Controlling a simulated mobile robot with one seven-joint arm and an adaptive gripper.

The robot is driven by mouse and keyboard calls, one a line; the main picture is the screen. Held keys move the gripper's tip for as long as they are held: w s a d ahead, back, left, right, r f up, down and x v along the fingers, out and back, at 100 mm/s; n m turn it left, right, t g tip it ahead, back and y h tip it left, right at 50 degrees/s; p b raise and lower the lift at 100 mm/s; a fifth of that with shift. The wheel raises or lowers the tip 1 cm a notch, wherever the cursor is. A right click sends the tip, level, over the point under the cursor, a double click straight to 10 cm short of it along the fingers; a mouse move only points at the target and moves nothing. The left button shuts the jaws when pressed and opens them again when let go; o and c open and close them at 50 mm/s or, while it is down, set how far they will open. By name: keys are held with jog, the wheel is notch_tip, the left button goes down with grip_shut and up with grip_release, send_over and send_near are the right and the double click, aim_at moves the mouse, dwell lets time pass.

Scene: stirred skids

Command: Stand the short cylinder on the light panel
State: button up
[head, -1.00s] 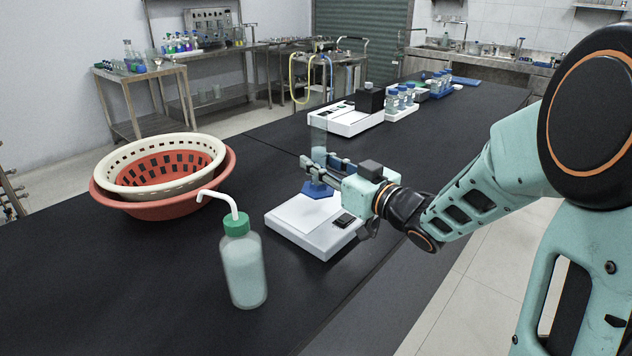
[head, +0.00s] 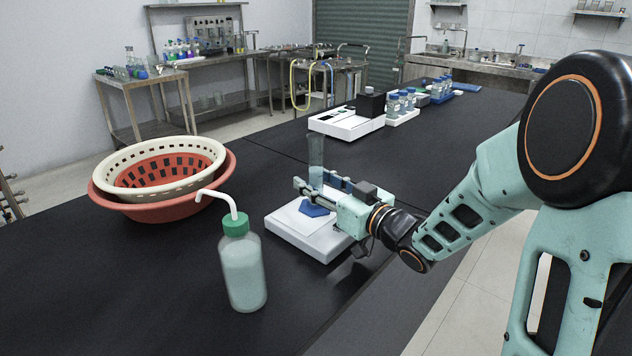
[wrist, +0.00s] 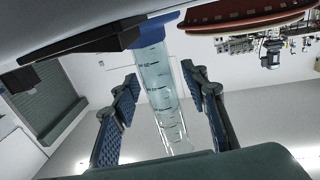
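The short cylinder is a clear graduated tube (head: 316,155) with a blue foot (head: 314,210). It stands upright, and its foot appears to rest on the light panel (head: 288,222), a white slab with a pale top plate. My gripper (head: 320,186) is level around the tube above the panel, one finger on each side. In the wrist view, the tube (wrist: 160,88) shows upside down between the fingers (wrist: 163,112), with gaps visible on both sides. The panel's far right part is hidden behind my gripper.
A wash bottle (head: 243,268) with a green cap stands close in front of the panel. Nested cream and red baskets (head: 165,205) sit at left. A white device (head: 345,124) and a rack of blue-capped bottles (head: 404,112) stand behind. The black bench between is clear.

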jog(key=shift+r, duration=0.25)
jog(key=p+v, duration=0.1)
jog(key=v, duration=1.1)
